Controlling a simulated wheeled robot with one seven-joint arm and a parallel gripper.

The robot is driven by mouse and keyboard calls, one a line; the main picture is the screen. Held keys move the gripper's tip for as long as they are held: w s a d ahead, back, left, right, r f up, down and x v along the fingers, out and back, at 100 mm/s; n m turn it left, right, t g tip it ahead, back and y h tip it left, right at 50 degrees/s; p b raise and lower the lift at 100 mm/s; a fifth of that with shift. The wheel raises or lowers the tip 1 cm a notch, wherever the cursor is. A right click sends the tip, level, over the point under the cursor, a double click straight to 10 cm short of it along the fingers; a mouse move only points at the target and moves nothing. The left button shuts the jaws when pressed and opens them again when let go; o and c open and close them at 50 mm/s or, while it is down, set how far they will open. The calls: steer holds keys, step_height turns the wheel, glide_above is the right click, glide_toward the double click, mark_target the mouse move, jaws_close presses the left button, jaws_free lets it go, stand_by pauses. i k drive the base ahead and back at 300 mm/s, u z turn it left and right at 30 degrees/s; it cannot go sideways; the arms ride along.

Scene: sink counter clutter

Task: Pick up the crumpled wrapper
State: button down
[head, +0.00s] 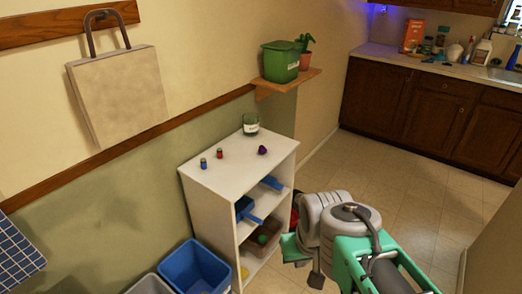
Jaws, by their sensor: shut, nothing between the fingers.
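A small purple lump, which looks like the crumpled wrapper (262,150), lies on the top of the white shelf unit (222,176), right of the middle. My arm reaches in from the lower right. My gripper (316,279) seems to be the small grey end below the arm's joints, partly hidden by them. It is shut and holds nothing. It is to the right of the shelf unit and in front of it in the picture, well apart from the wrapper.
On the same top stand a blue bottle (203,163), a red bottle (220,153) and a glass jar (250,124). A wall shelf above holds a green bin (281,62) and a potted plant (305,58). A blue bin (195,268) stands in front. Floor is clear toward the cabinets.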

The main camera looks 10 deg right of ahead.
mark_target(262, 149)
steer(key=z, duration=1.2)
steer(key=i, duration=1.1)
steer(key=u, duration=2.55)
steer(key=i, duration=0.5)
steer(key=u, duration=0.1)
